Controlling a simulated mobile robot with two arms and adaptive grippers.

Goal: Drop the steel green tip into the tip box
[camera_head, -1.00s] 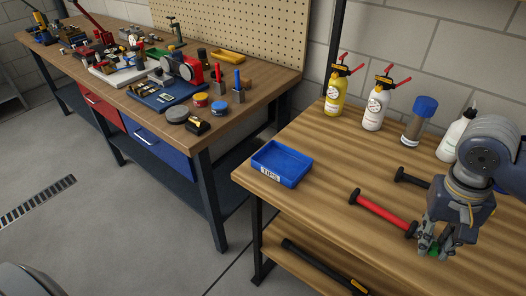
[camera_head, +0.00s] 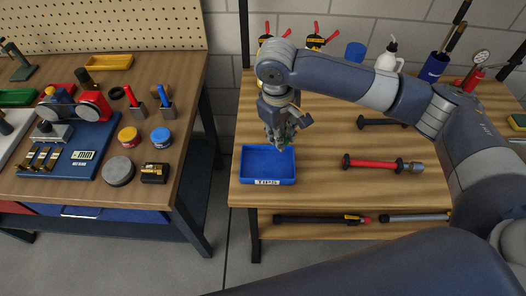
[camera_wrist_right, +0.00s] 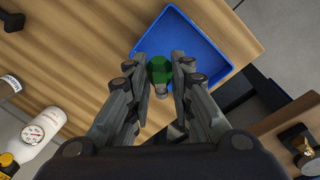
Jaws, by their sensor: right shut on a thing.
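The blue tip box (camera_head: 268,181) has a white "TIPS" label and sits at the front left corner of the right wooden table. My right gripper (camera_head: 279,146) is over the back part of the box. In the right wrist view the gripper (camera_wrist_right: 159,80) is shut on the green tip (camera_wrist_right: 159,68), which has a grey metal end. The blue tip box also shows in the wrist view (camera_wrist_right: 208,48), beyond the tip. In the head view the tip is mostly hidden by the fingers. My left gripper is not in view.
A red-handled tool (camera_head: 372,164) lies right of the box, with a black tool (camera_head: 381,122) behind it. Bottles stand along the wall, including a white one (camera_head: 389,54). A blue cup (camera_head: 434,67) holds tools. The left bench (camera_head: 188,130) carries many items.

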